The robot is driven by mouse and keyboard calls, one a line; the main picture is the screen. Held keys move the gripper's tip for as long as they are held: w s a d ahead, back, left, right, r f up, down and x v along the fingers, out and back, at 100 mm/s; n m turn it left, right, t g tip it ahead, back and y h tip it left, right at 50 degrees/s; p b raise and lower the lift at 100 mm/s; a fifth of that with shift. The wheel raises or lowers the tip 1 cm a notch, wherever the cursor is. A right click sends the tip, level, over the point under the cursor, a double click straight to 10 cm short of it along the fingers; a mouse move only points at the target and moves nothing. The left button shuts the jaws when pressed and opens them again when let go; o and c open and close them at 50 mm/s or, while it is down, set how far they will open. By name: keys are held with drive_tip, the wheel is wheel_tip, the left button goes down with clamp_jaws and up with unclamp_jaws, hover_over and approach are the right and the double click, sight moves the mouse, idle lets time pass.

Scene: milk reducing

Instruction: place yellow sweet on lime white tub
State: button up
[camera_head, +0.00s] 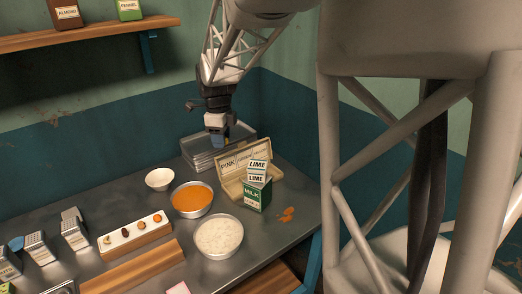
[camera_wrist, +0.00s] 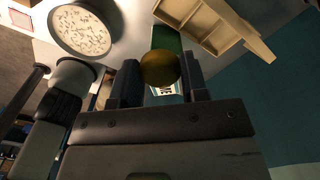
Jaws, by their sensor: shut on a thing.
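In the wrist view, my gripper (camera_wrist: 160,80) is shut on a round yellow sweet (camera_wrist: 160,68), held between the fingertips. In the head view, my gripper (camera_head: 217,138) is above the grey trays, left of the white LIME tubs; the sweet is not clear there. Two white things labelled LIME, an upper one (camera_head: 258,166) and a lower one (camera_head: 257,180), show one above the other at the green MILK carton (camera_head: 255,198). In the wrist view, the green carton (camera_wrist: 166,38) shows behind the sweet, with a partly hidden white, dark-lettered surface (camera_wrist: 165,90).
An open cream box marked PINK (camera_head: 232,163) stands behind the carton. Stacked grey trays (camera_head: 202,157) are at the back. Orange bits (camera_head: 287,215) lie right.

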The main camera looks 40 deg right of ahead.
wheel_tip(320, 180, up, 3)
drive_tip(key=m, duration=0.2)
hover_over(257, 164)
drive_tip(key=shift+s, duration=0.1)
drive_tip(key=shift+f, duration=2)
drive_tip(key=shift+f, duration=0.1)
drive_tip(key=shift+f, duration=1.9)
drive_tip(key=shift+f, duration=0.2)
drive_tip(key=o, duration=0.9)
drive_tip(key=shift+r, duration=0.2)
